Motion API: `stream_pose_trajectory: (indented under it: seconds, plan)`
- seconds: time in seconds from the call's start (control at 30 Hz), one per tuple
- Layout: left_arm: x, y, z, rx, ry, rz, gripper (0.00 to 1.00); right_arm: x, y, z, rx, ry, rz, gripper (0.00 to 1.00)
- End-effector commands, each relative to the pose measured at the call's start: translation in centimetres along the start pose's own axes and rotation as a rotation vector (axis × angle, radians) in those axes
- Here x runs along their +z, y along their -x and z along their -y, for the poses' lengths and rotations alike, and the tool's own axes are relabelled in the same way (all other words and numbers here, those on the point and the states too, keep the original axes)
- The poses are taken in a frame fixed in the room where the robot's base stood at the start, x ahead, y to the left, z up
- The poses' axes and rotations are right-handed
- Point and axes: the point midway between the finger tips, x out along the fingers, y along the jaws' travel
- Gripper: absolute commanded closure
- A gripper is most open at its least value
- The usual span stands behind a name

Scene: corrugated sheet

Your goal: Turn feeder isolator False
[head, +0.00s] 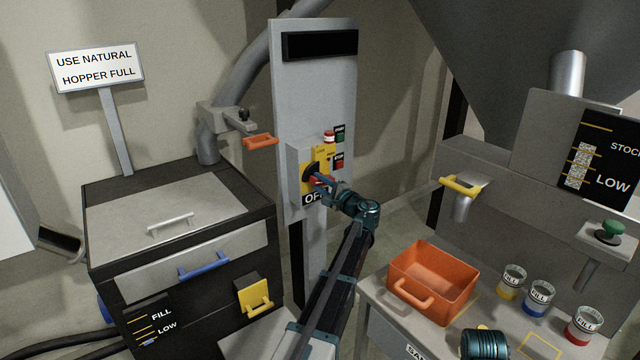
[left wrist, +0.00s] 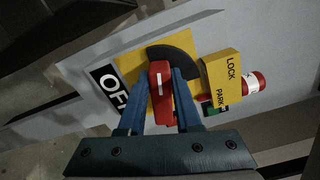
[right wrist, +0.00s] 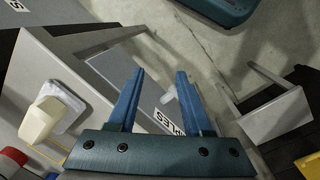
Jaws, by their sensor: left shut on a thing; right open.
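The feeder isolator is a red handle (left wrist: 161,92) on a yellow plate with a black dial (head: 309,172), on the grey panel (head: 300,90). An OFF label (head: 312,198) sits beneath it in the head view. My left gripper (left wrist: 160,95) is shut on the red handle, one blue finger on each side. The arm hides part of the handle in the head view. A yellow block marked LOCK and PARK (left wrist: 221,80) stands beside the plate. My right gripper (right wrist: 158,80) is open and empty, above the grey bench area with a label partly reading "LES".
A red button (head: 329,136) and green and red labelled plates sit beside the isolator. An orange bin (head: 432,283) and several labelled cups (head: 539,294) stand on the bench at right. A black hopper cabinet (head: 180,275) with a blue handle stands at left.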

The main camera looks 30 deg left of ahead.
Motion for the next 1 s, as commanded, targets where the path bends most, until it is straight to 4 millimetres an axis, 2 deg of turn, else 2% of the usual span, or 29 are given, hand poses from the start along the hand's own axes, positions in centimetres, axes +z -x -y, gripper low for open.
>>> stream_pose_trajectory:
  seconds: [0.4, 1.0]
  plan:
    - [-0.01, 0.10, -0.71, 0.003, 0.221, 0.000, 1.00, -0.04, -0.62, 0.06, 0.000, 0.000, 0.000, 0.50]
    - [-0.01, 0.12, -0.81, 0.004, 0.272, 0.001, 1.00, -0.04, -0.70, 0.07, 0.000, 0.000, 0.000, 0.50]
